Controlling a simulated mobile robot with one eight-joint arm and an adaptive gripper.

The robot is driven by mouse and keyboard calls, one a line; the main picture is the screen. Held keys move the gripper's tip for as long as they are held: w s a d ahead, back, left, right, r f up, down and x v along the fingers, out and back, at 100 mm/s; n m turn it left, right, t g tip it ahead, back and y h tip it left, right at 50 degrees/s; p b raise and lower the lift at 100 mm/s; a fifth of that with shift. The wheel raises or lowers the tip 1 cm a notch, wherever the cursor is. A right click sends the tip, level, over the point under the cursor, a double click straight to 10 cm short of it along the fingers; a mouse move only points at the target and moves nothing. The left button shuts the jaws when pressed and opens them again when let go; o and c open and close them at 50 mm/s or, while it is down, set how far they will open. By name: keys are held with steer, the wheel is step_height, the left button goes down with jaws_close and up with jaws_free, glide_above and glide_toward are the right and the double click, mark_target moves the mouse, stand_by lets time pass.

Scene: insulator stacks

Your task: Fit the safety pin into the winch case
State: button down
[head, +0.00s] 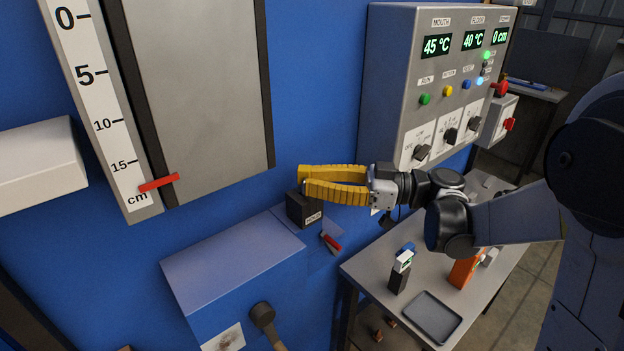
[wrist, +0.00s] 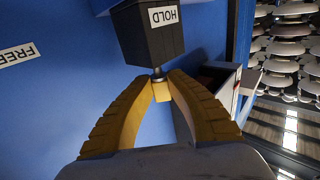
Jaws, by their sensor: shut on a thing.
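My gripper (head: 303,182) has long yellow fingers and is in front of the blue wall, beside a black block (head: 301,210) with a white label. In the wrist view the fingertips (wrist: 161,92) are closed together just below this block (wrist: 150,38), whose label reads HOLD. A short metal shaft (wrist: 157,74) shows between block and fingertips, with a small yellow piece between the tips. I take this to be the safety pin. I cannot tell how deep the shaft sits in the block. A blue case (head: 230,262) stands under the block; which part is the winch case is not marked.
A red-handled item (head: 331,243) is right of the blue case. A lever with a black knob (head: 262,314) sticks out below. A table (head: 480,290) at right carries a tray (head: 433,316) and small devices. A control panel (head: 440,80) is behind my arm.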

steer(key=shift+f+b, duration=0.7)
steer(key=shift+f, duration=0.2)
steer(key=c, duration=1.3)
jaws_free()
steer(key=shift+c, duration=0.2)
steer(key=shift+d, duration=0.1)
steer(key=s+d, duration=0.2)
steer(key=d, duration=0.9)
steer(key=shift+s+d+f, duration=0.15)
steer(key=shift+d+f, duration=0.05)
steer(key=shift+d, duration=0.1)
